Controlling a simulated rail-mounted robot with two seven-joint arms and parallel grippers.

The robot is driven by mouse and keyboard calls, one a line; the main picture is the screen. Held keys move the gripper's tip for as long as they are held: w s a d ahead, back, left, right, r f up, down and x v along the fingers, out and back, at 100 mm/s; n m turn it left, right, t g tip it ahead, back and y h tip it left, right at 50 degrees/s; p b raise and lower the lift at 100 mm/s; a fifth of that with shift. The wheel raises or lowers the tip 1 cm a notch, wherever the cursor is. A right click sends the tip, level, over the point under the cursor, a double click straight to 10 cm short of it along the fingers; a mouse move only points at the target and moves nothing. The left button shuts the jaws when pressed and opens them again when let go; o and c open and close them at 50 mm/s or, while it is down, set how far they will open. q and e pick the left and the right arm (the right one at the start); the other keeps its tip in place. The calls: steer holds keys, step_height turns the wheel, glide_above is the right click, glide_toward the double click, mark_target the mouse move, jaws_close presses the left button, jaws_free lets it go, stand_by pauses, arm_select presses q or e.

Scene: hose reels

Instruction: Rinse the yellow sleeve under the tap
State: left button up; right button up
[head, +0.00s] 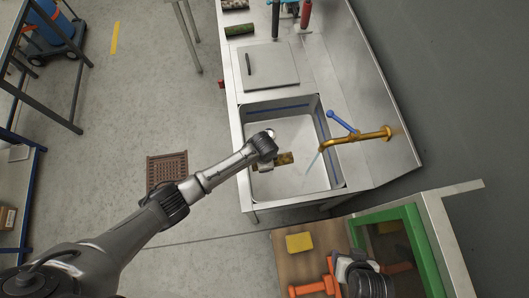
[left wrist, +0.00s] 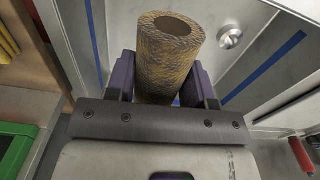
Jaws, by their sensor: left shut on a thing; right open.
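The yellow sleeve, a hollow tube with dark brown patches over its yellow surface, is in my left gripper (head: 276,161) over the sink basin (head: 290,186). In the left wrist view the sleeve (left wrist: 168,58) stands between the two purple fingers, its open end showing. In the head view the sleeve (head: 287,158) lies to the left of the brass tap (head: 362,137). A thin bluish stream (head: 312,162) comes down from the spout; the sleeve appears apart from it. The tap's blue lever (head: 341,121) sticks out toward the back. My right gripper (head: 348,266) is open over the wooden table, partly hidden by its wrist.
A yellow block (head: 299,242) and an orange tool (head: 313,289) lie on the wooden table (head: 290,265). A green-framed box (head: 410,215) stands at its right. A grey board (head: 268,66) covers the counter behind the basin. A brown grate (head: 167,169) is in the floor.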

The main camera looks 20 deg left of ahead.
arm_select(q)
steer(key=shift+w+d+f+m+b, duration=0.1)
steer(key=shift+d+f+m+b, duration=0.25)
steer(key=shift+f, duration=0.35)
steer(key=shift+w+d+f+b, duration=0.15)
steer(key=shift+d+f+b, duration=0.1)
steer(key=shift+b, duration=0.15)
steer(key=w+d+f+b, duration=0.3)
steer(key=w+d+b, duration=0.2)
steer(key=d+b, duration=0.6)
steer(key=shift+w+d+f+b, duration=0.25)
steer(key=shift+w+b, duration=0.15)
steer(key=shift+b, duration=0.5)
steer(key=shift+w+a+r, duration=0.1)
steer(key=shift+w+a, duration=0.05)
steer(key=shift+w, duration=0.2)
steer(key=shift+s+p, duration=0.1)
steer(key=shift+p, duration=0.2)
steer(key=shift+s+d+p, duration=0.2)
steer(key=shift+s+p, duration=0.05)
steer(key=shift+p, duration=0.1)
